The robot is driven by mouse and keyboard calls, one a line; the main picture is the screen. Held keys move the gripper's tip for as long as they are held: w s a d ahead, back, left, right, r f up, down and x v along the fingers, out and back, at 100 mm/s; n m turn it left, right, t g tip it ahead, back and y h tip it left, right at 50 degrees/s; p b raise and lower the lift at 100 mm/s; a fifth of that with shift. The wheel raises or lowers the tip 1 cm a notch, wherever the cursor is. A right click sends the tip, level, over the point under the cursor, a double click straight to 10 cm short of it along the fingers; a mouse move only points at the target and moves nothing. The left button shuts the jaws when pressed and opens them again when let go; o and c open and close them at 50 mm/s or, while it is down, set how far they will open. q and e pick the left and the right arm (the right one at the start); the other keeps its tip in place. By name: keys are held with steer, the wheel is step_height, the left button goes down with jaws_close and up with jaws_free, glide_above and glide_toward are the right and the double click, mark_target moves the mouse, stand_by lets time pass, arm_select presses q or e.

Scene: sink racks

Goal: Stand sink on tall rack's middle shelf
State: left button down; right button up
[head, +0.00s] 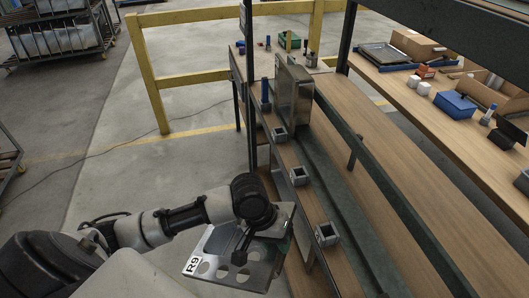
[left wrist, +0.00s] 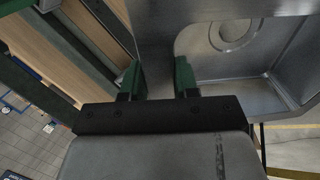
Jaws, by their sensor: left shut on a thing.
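A steel sink (head: 262,272) with round holes and a white "R9" label hangs tilted from my left gripper (head: 247,236), beside the rack's left edge. In the left wrist view, the green fingers of my left gripper (left wrist: 160,82) are shut on the sink's wall; its basin and round drain (left wrist: 238,28) fill the upper right. The gripper hides part of the sink in the head view. The tall rack (head: 385,190) has wooden shelves and dark beams. Another steel sink (head: 293,95) stands upright at its far end. My right gripper is not in view.
Small square metal sockets (head: 299,175) line the rack's near edge. A dark rack post (head: 249,85) rises beyond the held sink. Boxes, a blue case (head: 455,106) and small items sit on the bench at right.

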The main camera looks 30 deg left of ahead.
arm_select(q)
steer(key=w+a+r+n+t+h+b, duration=0.1)
steer(key=w+a+r+n+t+h, duration=0.2)
steer(key=r, duration=0.6)
steer(key=w+a+r+n+t+h+b, duration=0.2)
steer(key=w+a+r+n+t+h, duration=0.2)
steer(key=a+r+t, duration=0.4)
steer(key=shift+w+r+t+h+b, duration=0.3)
steer(key=shift+w+r+t+h, duration=0.15)
steer(key=shift+r, duration=0.5)
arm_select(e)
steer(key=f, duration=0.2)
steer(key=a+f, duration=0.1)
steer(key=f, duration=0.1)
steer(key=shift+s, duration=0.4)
arm_select(q)
steer(key=shift+a, duration=0.1)
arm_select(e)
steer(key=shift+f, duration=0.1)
